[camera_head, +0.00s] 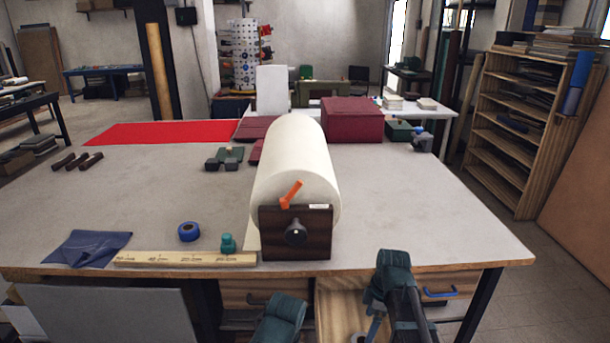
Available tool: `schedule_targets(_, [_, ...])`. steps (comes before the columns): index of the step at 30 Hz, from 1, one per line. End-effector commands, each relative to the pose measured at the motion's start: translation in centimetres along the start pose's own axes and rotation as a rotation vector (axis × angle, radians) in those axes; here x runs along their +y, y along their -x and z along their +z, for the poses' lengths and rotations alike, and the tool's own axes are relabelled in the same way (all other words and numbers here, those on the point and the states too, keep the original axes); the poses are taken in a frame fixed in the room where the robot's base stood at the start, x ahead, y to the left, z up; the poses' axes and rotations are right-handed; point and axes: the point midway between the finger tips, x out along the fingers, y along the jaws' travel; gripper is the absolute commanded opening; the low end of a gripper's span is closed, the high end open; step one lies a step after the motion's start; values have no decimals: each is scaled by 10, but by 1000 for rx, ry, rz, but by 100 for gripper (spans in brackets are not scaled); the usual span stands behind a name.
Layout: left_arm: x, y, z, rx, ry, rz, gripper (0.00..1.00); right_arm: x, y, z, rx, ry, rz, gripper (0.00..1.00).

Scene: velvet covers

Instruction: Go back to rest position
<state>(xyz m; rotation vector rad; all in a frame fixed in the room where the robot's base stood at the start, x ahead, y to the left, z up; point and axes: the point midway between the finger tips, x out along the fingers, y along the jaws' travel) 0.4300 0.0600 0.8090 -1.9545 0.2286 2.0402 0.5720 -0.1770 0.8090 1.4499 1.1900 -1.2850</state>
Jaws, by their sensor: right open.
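My right gripper (376,324) is low at the bottom of the head view, in front of the table's front edge, over an open light-wood drawer (338,300). It is open, and I see nothing held in it; my dark arm partly hides it. Of my left arm only a teal part (280,318) shows at the bottom edge; its gripper is out of the picture.
A big white roll (295,165) in a dark wooden stand (320,245) with an orange lever fills the table's middle. Blue tape (188,231), a wooden ruler (185,258) and folded blue cloth (90,248) lie front left. Red fabric (160,132) and a maroon box (352,122) are behind. The right side is clear.

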Motion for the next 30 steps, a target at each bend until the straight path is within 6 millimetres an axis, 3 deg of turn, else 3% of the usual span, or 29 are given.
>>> schedule_targets(1, [1, -13, -1, 0, 0, 0, 100, 0, -13, 0, 0, 1, 0, 100])
schedule_targets(12, [6, -58, -3, 0, -1, 0, 100, 0, -59, 0, 0, 1, 0, 100])
schedule_targets(25, [10, -100, -6, 0, -1, 0, 100, 0, -101, 1, 0, 0, 0, 100])
schedule_targets(27, [8, -82, -5, 0, -1, 0, 100, 0, -83, -1, 0, 0, 0, 100])
schedule_targets(30, [7, -72, -4, 0, -1, 0, 100, 0, -73, -2, 0, 0, 0, 100])
